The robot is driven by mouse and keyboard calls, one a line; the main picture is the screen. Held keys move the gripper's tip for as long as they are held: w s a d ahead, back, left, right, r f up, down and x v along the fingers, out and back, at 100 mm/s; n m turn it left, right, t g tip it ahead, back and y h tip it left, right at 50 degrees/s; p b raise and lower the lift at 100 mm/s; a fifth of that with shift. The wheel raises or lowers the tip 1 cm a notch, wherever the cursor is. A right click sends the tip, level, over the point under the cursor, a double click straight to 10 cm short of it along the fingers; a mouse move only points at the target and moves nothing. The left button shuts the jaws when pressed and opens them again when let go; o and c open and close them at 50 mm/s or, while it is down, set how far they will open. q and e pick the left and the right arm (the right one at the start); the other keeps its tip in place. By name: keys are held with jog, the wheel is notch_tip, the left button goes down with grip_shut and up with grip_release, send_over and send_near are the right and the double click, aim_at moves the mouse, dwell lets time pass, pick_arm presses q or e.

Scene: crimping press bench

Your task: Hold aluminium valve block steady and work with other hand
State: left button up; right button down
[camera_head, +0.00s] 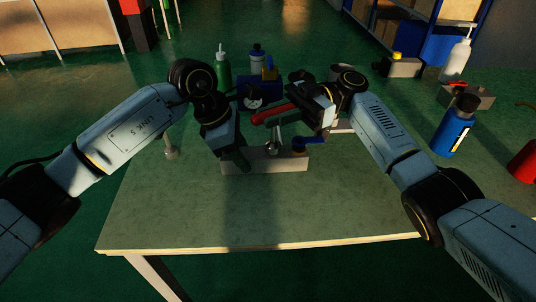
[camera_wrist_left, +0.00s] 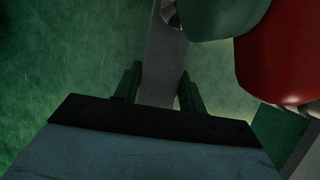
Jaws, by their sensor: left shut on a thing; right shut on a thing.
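The aluminium valve block (camera_head: 265,161), a long light grey bar, lies near the middle of the table. My left gripper (camera_head: 240,160) is shut on its left end. In the left wrist view the block (camera_wrist_left: 165,60) runs between the two green fingers of my left gripper (camera_wrist_left: 160,92). A silver post (camera_head: 273,146) and a blue part (camera_head: 300,147) show at the block's right half. My right gripper (camera_head: 294,113) is above the block, shut on a red-handled tool (camera_head: 272,113); its fingertips are partly hidden. A red shape (camera_wrist_left: 288,50) fills the upper right of the left wrist view.
A green bottle (camera_head: 223,72), a dark blue device (camera_head: 252,97) and another bottle (camera_head: 257,60) stand behind. A blue bottle (camera_head: 455,128) and a red container (camera_head: 525,162) stand at right. The front of the table (camera_head: 240,220) is clear.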

pick_arm(q)
jog(key=shift+s+f, duration=0.15)
pick_arm(e)
jog(key=c, duration=1.6)
grip_release()
jog(key=shift+f, duration=0.4)
jog(key=o, duration=0.4)
jog(key=shift+r, duration=0.2)
jog(key=shift+v, duration=3.65)
notch_tip(320, 180, up, 7)
